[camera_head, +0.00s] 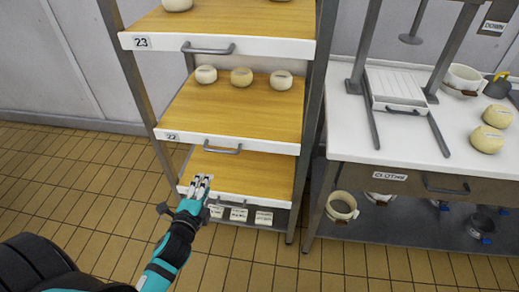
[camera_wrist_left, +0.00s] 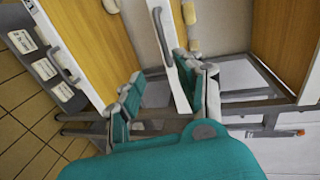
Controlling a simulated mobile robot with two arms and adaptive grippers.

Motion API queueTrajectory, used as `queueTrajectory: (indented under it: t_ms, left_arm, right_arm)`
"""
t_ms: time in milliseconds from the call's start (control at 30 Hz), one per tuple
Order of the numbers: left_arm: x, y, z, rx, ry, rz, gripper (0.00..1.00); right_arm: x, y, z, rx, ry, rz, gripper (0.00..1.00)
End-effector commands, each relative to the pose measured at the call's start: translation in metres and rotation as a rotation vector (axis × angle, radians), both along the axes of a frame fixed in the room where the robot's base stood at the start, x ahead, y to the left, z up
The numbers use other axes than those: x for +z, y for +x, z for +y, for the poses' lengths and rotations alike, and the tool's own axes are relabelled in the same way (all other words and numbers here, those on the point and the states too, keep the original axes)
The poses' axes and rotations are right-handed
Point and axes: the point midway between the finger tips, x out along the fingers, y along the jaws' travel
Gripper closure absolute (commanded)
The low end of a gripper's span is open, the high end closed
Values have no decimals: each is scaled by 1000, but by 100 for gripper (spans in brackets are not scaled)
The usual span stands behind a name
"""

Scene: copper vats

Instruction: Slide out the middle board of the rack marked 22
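The rack holds stacked wooden boards with white fronts. The middle board (camera_head: 215,110) has a front label that seems to read 22 and a grey bar handle (camera_head: 222,150). Three round pale cheeses (camera_head: 241,77) stand on it. My left gripper (camera_head: 201,182) is just below and left of that handle in the head view, over the lower board's front, apparently holding nothing. In the left wrist view, its fingers (camera_wrist_left: 158,85) are spread, with a white board front and bar handle (camera_wrist_left: 160,32) beyond and partly between them; contact cannot be told. My right gripper is not in view.
The upper board (camera_head: 228,20) is marked 23. The lower board (camera_head: 250,175) sits beneath, above a shelf with several white cards (camera_head: 238,214). A white-topped table (camera_head: 400,130) with a press stands at the right. Tiled floor is clear at left.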

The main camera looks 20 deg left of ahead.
Motion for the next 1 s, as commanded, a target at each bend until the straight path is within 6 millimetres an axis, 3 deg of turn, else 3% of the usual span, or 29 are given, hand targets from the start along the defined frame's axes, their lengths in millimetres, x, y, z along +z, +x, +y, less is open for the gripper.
queueTrajectory:
  t_ms: [167, 367, 800, 1000]
  left_arm:
    - [5, 13, 4, -1, 17, -10, 64]
    - [-3, 50, 13, 0, 14, -12, 64]
    - [-23, 138, 34, -1, 12, -11, 64]
    - [-29, 160, 39, -1, 12, -10, 64]
  right_arm:
    - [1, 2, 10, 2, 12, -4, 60]
    - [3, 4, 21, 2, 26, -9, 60]
    - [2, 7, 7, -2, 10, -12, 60]
    - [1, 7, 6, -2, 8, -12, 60]
